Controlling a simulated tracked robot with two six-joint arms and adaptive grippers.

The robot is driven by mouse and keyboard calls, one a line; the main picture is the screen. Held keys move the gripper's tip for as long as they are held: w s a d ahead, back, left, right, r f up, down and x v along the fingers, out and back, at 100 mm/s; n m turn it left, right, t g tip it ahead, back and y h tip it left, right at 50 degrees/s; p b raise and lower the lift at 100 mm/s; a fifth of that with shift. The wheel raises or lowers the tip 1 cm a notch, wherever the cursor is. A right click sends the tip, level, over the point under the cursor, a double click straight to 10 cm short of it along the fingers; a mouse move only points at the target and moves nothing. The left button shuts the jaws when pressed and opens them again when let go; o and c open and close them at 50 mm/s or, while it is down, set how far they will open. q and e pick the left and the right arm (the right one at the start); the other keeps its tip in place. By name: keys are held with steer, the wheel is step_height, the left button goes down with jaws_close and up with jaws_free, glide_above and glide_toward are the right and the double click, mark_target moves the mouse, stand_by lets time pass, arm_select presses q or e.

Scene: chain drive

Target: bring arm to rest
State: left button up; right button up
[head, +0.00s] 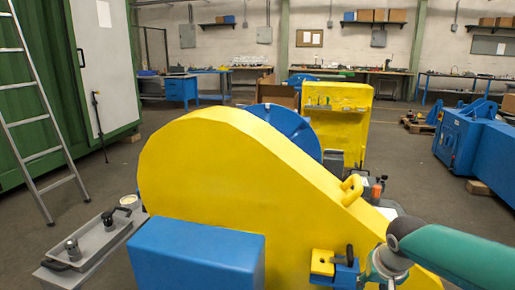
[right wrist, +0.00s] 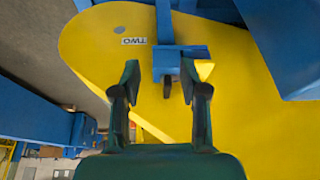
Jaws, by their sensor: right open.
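The guard carries a label (right wrist: 134,41) reading "TWO". In the head view the yellow guard (head: 220,165) fills the middle. My left gripper is not in view.
A blue box (head: 195,255) stands before the guard. A grey tray (head: 95,240) with dark knobs is at left. A yellow handle (head: 351,188) sits on the guard's right slope. A ladder (head: 35,120) leans at left; blue machinery (head: 470,140) stands at right.

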steer(key=s+a+f+n+g+y, duration=0.1)
steer(key=a+f, duration=0.2)
steer(key=f, duration=0.4)
steer(key=s+a+f+y, duration=0.1)
steer(key=a+f, duration=0.2)
steer(key=f, duration=0.3)
steer(key=s+a+f+g+y, duration=0.1)
steer(key=s+a+f, duration=0.3)
steer(key=s+f, duration=0.7)
steer(key=s+a+f+g+y, duration=0.2)
steer(key=s+a+f, duration=0.2)
steer(key=s+f, duration=0.6)
step_height(320, 180, up, 21)
steer(key=s+p, duration=0.1)
steer(key=p, duration=2.1)
steer(key=shift+s+r+m, duration=0.2)
steer(key=shift+s+m, duration=0.05)
steer(key=shift+m, duration=0.15)
